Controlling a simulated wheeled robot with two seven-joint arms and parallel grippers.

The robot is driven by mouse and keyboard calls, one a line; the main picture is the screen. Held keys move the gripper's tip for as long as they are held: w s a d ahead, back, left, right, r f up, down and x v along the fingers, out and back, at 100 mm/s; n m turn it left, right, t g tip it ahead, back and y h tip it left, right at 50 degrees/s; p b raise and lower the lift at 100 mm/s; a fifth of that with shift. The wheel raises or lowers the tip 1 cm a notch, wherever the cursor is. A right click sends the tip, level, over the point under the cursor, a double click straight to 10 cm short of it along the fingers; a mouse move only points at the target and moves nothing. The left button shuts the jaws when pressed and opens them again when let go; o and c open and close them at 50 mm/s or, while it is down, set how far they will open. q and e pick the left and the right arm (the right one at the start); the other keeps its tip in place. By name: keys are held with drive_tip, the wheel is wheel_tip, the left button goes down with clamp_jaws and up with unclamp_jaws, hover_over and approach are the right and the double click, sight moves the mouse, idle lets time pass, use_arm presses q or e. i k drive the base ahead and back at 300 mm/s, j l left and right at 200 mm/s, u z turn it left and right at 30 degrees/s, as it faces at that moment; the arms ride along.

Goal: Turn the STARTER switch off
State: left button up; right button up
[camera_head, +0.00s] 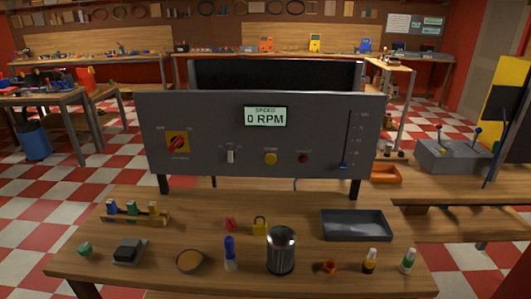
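The grey control panel (205,112) stands upright on the wooden bench. Its display (268,117) reads SPEED 0 RPM. At its left is a red rotary knob on a yellow plate (178,144). To the right of that is a small white toggle switch (231,156), then a yellow round button (271,158) and a dark red round button or lamp (304,158). A slider with a blue handle (343,166) is at the bottom of its slot. The small labels are too blurred to tell which control is STARTER. Neither gripper is in view.
On the bench in front lie a grey tray (356,238), a dark metal cylinder (281,250), a yellow padlock (260,226), a blue-topped bottle (230,252) and a wooden rack (135,218). Small bottles stand at the front right. The space directly before the panel is mostly clear.

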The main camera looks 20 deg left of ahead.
sight(177, 142)
drive_tip(key=u, duration=0.9)
drive_tip(key=k, duration=0.05)
